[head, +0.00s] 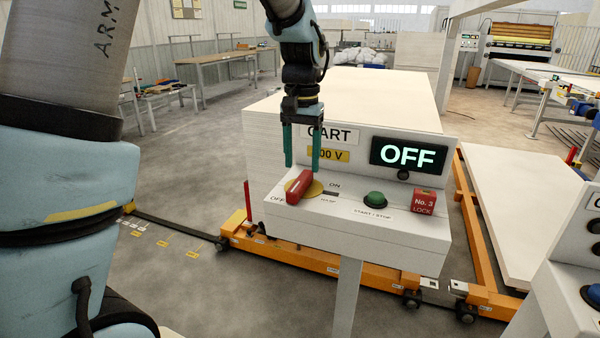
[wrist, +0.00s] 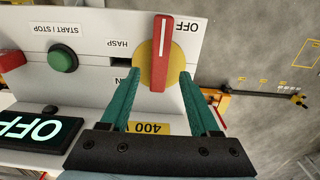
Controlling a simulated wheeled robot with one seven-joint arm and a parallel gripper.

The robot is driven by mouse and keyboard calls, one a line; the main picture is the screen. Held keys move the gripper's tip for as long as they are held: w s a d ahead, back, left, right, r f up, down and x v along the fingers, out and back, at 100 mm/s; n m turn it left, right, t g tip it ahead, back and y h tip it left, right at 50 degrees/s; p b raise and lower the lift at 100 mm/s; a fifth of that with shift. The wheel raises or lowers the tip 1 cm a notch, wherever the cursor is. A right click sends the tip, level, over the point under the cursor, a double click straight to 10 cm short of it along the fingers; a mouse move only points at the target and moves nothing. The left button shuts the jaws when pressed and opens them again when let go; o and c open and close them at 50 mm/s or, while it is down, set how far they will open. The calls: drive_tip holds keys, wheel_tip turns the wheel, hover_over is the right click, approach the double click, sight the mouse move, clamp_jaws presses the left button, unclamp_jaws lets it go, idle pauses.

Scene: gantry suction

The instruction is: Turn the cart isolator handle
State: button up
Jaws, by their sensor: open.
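The isolator handle is a red bar (head: 299,185) on a yellow round plate (head: 313,189), at the left of the white cart panel (head: 400,228). Its pointer end lies toward the OFF label. My gripper (head: 302,168) hangs above the handle with its green fingers apart and empty. In the wrist view, the handle (wrist: 162,55) stands between and beyond the fingertips of my gripper (wrist: 160,78); I cannot tell whether they touch the plate. The display (head: 408,155) reads OFF.
A green START / STOP button (head: 375,200) and a red No. 3 lock (head: 423,202) sit right of the handle. A hasp slot (wrist: 121,62) lies beside the plate. An orange cart frame (head: 300,255) stands behind the panel. Another control box (head: 570,270) is at the right.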

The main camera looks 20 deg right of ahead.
sight(302, 178)
drive_tip(key=shift+f+p, duration=0.4)
drive_tip(key=shift+f, duration=1.95)
clamp_jaws()
